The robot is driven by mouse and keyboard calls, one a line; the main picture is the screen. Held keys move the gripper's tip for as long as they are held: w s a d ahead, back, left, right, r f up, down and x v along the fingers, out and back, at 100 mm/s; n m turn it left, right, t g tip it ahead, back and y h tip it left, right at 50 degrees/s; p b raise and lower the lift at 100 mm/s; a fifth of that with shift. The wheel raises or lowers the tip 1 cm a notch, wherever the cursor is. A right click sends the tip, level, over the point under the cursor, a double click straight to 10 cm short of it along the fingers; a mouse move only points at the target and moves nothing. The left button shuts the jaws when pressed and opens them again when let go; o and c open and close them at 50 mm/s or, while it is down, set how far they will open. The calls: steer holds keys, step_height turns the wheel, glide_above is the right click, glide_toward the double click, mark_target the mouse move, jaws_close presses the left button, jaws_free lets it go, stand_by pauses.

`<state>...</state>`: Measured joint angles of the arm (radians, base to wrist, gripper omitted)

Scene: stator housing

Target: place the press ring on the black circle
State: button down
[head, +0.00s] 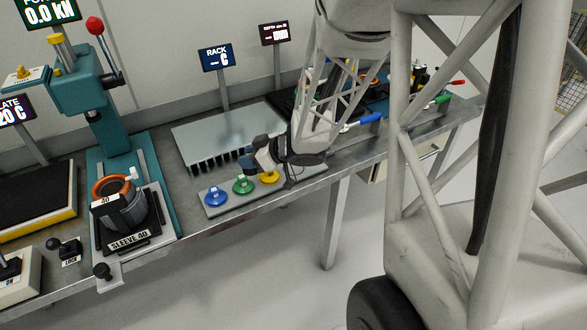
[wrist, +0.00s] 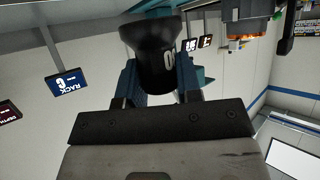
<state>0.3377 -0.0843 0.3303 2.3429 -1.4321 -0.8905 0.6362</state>
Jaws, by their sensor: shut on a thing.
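My gripper (head: 252,160) is shut on a black piece in the wrist view (wrist: 155,68), which looks to be the press ring. It has a flared end and a cylindrical body with partly hidden white lettering. The two blue fingers grip its sides. In the head view the gripper is low beside the rack, above or just behind a grey strip (head: 216,208) with blue (head: 215,196), green (head: 243,185) and yellow (head: 269,177) knobbed pieces. The held piece is hard to make out there. I see no black circle; the strip's right end is partly hidden by my arm.
A finned metal rack (head: 215,135) stands behind the strip. To the left, a teal press (head: 85,75) holds a grey sleeve (head: 124,210) with an orange ring (head: 110,186) on top. The bench's front edge runs close to the strip.

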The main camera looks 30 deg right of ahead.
steer(key=s+d+f+m+t+h, duration=0.1)
steer(key=s+d+f, duration=0.4)
steer(key=s+d, duration=0.5)
steer(key=shift+s+d+m, duration=0.3)
steer(key=shift+d+m, duration=0.1)
steer(key=shift+d, duration=0.15)
steer(key=shift+f, duration=0.1)
glide_above(294, 168)
steer(key=shift+a+f, duration=0.1)
steer(key=shift+f, duration=0.6)
steer(key=shift+f, duration=0.15)
steer(key=shift+f, duration=1.65)
steer(key=shift+f, duration=0.1)
steer(key=c, duration=0.8)
jaws_free()
